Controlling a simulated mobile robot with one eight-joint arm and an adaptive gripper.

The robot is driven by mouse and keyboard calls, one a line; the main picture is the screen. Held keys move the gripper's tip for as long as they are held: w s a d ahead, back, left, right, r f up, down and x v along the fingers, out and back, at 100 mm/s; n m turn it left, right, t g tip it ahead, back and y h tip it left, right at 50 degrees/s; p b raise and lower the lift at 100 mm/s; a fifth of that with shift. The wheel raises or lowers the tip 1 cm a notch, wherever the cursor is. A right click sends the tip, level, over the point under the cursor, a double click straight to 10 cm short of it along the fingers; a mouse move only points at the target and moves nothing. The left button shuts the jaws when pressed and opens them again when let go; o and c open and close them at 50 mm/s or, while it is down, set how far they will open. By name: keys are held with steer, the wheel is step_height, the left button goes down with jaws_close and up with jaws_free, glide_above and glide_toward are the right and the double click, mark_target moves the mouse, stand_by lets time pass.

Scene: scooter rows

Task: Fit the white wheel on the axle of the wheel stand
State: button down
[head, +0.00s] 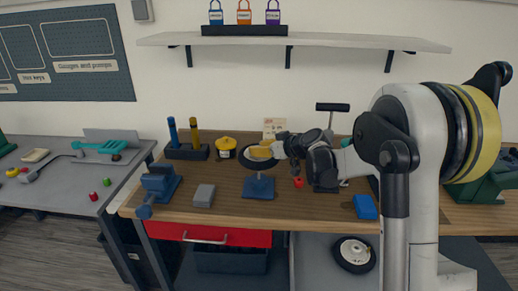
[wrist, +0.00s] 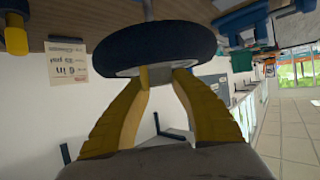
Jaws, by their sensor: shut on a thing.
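A wheel with a black tyre and a pale hub (head: 251,163) lies roughly flat above the blue wheel stand (head: 258,188) on the wooden bench. My gripper (head: 268,151) has yellow fingers and is shut on the wheel from its upper side. In the wrist view, which looks upside down, the wheel (wrist: 155,45) spans the upper middle, with the fingertips (wrist: 163,76) at its hub. The stand's grey post (wrist: 149,10) shows on the wheel's far side. The wheel hides the axle's end, so I cannot tell whether it passes through the hub.
A second wheel with a white hub (head: 354,254) lies below the bench. Near the stand are a grey block (head: 203,195), a blue vice (head: 158,186), a yellow-topped pot (head: 226,147) and a blue box (head: 366,207). A shelf (head: 300,41) hangs above.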

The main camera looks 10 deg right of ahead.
steer(key=shift+f+b, duration=3)
steer(key=shift+f, duration=1.2)
steer(key=c, duration=1.1)
jaws_free()
steer(key=v, duration=1.2)
steer(key=shift+d, duration=0.1)
